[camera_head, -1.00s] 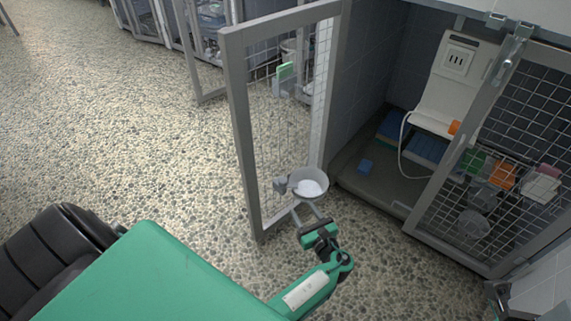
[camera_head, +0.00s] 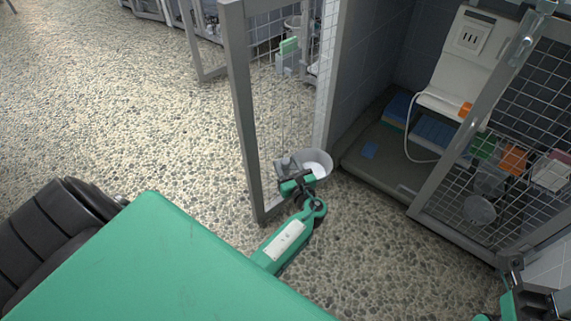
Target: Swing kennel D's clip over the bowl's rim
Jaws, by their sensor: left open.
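A grey metal bowl (camera_head: 318,160) with pale contents hangs low on the inner side of an open mesh kennel door (camera_head: 240,110). A small grey clip (camera_head: 284,163) sits at the bowl's left side, by the door's mesh. No letter is readable, so I cannot tell by a label that this is kennel D. My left gripper (camera_head: 290,172) is open at the bowl's lower left, in front of the clip. It hides part of the clip and of the bowl's rim; contact cannot be told. My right gripper (camera_head: 514,274) shows only partly at the lower right edge; its jaws are unclear.
The kennel's grey floor tray (camera_head: 375,175) holds blue items. A white panel (camera_head: 462,60) with a hose stands inside. A second mesh door (camera_head: 510,140) at right carries coloured boxes and another round bowl (camera_head: 479,210). Pebbled floor is free at left.

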